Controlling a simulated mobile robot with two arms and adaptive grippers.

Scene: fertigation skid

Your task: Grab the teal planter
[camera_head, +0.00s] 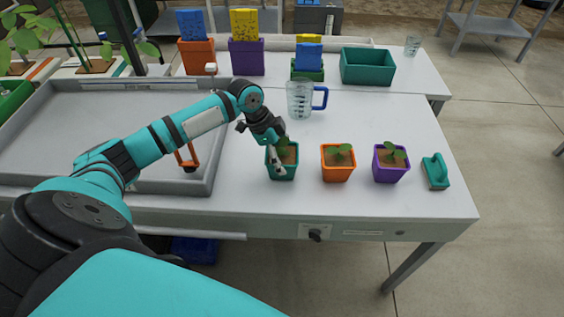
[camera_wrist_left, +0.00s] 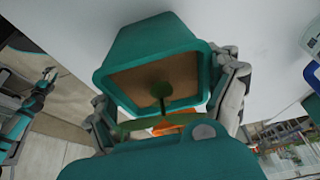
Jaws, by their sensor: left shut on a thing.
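The teal planter (camera_head: 283,172) holds soil and a green seedling and appears to stand upright on the white table, left of the orange planter. My left gripper (camera_head: 276,158) reaches down to it from above and is shut on it. In the left wrist view the teal planter (camera_wrist_left: 155,45) sits between the two fingers of my left gripper (camera_wrist_left: 168,105), one on each side. Its seedling (camera_wrist_left: 158,92) points toward the camera. My right gripper (camera_wrist_left: 48,76) shows small at the left of the wrist view; its jaws are too small to judge.
An orange planter (camera_head: 338,170), a purple planter (camera_head: 390,172) and a teal handled tool (camera_head: 435,172) stand in a row to the right. A clear jug (camera_head: 300,100) with a blue handle is behind. A grey tray (camera_head: 110,178) fills the left. A teal bin (camera_head: 367,70) stands farther back.

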